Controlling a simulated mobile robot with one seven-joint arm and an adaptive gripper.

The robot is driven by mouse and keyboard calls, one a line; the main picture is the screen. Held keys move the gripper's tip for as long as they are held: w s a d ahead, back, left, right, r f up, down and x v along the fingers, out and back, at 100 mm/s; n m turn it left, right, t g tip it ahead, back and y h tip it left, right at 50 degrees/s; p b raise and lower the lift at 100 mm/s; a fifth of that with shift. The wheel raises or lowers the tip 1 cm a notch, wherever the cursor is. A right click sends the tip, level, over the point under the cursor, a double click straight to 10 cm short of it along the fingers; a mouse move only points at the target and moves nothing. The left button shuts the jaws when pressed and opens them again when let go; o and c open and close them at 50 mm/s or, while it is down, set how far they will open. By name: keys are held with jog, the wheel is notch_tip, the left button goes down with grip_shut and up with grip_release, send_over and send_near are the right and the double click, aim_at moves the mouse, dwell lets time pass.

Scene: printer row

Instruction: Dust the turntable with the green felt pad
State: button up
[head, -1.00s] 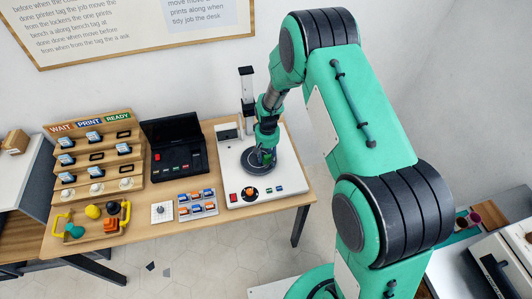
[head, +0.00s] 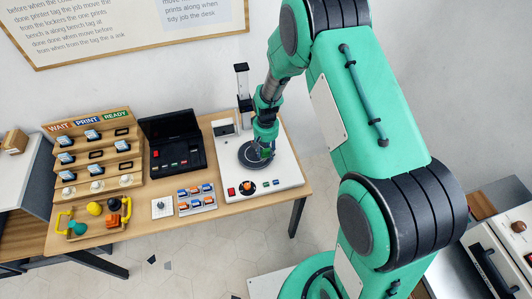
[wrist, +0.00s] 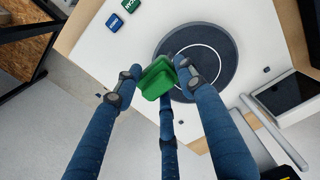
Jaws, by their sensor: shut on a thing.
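The turntable is a dark round disc (head: 250,157) on a white machine, right of the table's middle. The wrist view shows its dark face with a thin white ring (wrist: 220,54). My gripper (head: 267,152) is over the disc's right part. In the wrist view my gripper's blue fingers (wrist: 160,76) are shut on the green felt pad (wrist: 158,84). The pad overlaps the disc's edge in that view; I cannot tell whether it touches the disc. In the head view the pad is mostly hidden by the gripper.
The white machine has a red button (head: 231,191), an orange-topped knob (head: 247,187) and a dark upright post (head: 242,85). Left of it are a small button panel (head: 196,200), a black open case (head: 172,145), a stepped rack (head: 95,155) and a yellow-handled tray (head: 92,222).

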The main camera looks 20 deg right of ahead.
jog(key=shift+r+p, duration=0.4)
jog(key=shift+r, duration=0.7)
jog(key=s+d+f+b, duration=0.2)
jog(key=s+d, duration=0.3)
jog(key=s, duration=0.7)
jog(key=shift+f, duration=0.7)
jog(key=s+d, duration=0.1)
jog(key=s, duration=0.3)
jog(key=s+d+f+b, duration=0.1)
jog(key=s, duration=0.4)
jog(key=s+f, duration=0.1)
jog(key=s, duration=0.3)
jog(key=shift+s+d+f+b, duration=0.15)
jog(key=shift+s+d+b, duration=0.15)
jog(key=shift+s+d, duration=0.1)
jog(key=shift+w, duration=0.15)
jog(key=w, duration=0.5)
jog(key=w+d+f, duration=0.1)
jog(key=w, duration=0.4)
jog(key=w+d+b, duration=0.1)
jog(key=w, duration=0.4)
jog(key=shift+w+d+f, duration=0.1)
jog(key=shift+w+f, duration=0.1)
jog(key=shift+w, duration=0.2)
